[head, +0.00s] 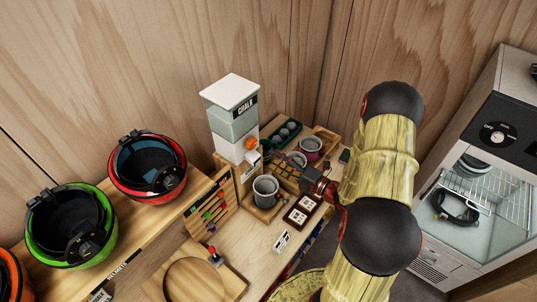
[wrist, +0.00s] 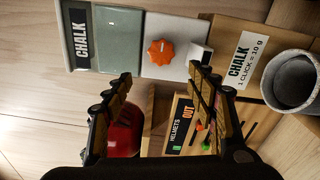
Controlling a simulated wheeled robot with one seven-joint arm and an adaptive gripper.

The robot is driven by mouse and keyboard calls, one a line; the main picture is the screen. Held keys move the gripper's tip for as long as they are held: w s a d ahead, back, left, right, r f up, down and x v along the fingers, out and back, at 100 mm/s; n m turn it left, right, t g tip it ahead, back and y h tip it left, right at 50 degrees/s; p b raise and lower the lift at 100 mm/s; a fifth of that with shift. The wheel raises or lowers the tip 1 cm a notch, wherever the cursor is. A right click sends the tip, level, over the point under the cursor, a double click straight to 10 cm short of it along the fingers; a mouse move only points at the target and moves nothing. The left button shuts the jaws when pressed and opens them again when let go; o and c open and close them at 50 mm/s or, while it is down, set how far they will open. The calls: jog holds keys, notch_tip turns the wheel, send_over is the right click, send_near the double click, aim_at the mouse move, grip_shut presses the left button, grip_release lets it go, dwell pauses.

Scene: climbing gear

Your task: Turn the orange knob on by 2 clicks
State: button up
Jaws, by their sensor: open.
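The orange knob (head: 251,143) sits on the white lower front of the chalk dispenser (head: 232,112), which has a white lid and a pale green container. In the wrist view the scene is turned sideways, and the knob (wrist: 161,52) shows ridged edges and a pale mark on its face. My gripper (wrist: 165,82) is open and empty. Its two fingers point toward the dispenser, with the knob beyond and between the tips, apart from them. In the head view my gripper (head: 318,185) is to the right of the dispenser, partly hidden by my arm.
A label (wrist: 246,58) reads "CHALK 1 CLICK = 10 g". A grey cup (head: 265,190) stands below the dispenser. Red (head: 147,165) and green (head: 70,225) helmets lie on the shelf at left. A wooden tray (head: 190,280) is in front. A glass-fronted cabinet (head: 480,190) stands at right.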

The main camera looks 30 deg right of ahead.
aim_at(254, 145)
jog(key=w+a+n, duration=0.1)
jog(key=w+n, duration=0.2)
jog(key=n, duration=0.5)
jog(key=w+a+n, duration=0.1)
jog(key=w+n, duration=0.2)
jog(key=n, duration=0.5)
jog(key=w+a+n, duration=0.1)
jog(key=w+n, duration=0.3)
jog(key=n, duration=0.4)
jog(key=shift+a+f+n+h+p, duration=0.1)
jog(key=shift+n+h+p, duration=0.2)
jog(key=c, duration=0.4)
jog(key=c, duration=0.7)
jog(key=shift+c, duration=0.3)
